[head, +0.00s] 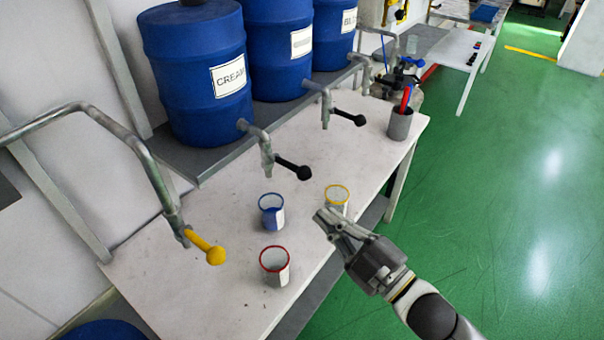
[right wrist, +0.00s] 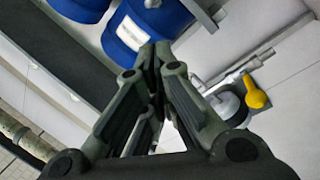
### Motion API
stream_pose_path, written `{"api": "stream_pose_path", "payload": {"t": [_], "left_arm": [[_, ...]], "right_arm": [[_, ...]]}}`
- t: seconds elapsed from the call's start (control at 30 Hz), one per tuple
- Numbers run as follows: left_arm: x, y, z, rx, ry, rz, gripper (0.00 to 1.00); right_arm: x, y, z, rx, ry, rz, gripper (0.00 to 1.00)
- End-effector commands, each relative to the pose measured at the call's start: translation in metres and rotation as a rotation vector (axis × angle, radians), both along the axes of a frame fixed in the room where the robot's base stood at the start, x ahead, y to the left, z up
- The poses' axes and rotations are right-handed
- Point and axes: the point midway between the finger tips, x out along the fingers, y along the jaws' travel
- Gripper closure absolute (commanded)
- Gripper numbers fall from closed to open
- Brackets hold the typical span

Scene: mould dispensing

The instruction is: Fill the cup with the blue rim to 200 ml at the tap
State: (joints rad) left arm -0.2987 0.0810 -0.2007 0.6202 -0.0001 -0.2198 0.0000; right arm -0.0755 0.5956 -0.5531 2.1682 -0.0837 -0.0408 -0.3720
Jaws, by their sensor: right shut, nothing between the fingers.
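The cup with the blue rim (head: 271,212) stands upright on the white table, its inside partly visible. A metal tap with a yellow handle (head: 207,247) hangs over the table at the left; the cup stands to its right, apart from it. Another tap with a black handle (head: 291,169) comes from the barrel labelled CREAM, just behind the cup. My right gripper (head: 324,217) is shut and empty, to the right of the blue-rimmed cup and close to the yellow-rimmed cup. Its closed fingers also show in the right wrist view (right wrist: 154,60). My left gripper is out of view.
A red-rimmed cup (head: 275,267) stands in front of the blue-rimmed one, and a yellow-rimmed cup (head: 337,199) to its right. Blue barrels (head: 195,70) stand on a shelf behind. A grey holder (head: 399,125) stands at the table's far end. The table (head: 190,300) is bare at front left.

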Motion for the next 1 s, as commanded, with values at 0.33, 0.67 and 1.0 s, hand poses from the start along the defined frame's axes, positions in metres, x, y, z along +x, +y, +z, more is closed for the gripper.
{"api": "stream_pose_path", "payload": {"t": [0.33,0.67,1.0], "left_arm": [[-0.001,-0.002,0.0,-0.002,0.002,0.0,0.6],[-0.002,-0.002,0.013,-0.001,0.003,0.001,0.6],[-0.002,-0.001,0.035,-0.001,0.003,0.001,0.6]], "right_arm": [[-0.002,0.002,0.006,0.001,-0.012,0.007,1.0],[0.02,0.022,0.015,0.004,-0.015,0.006,1.0],[0.071,0.068,0.024,0.004,-0.013,0.006,1.0]]}}
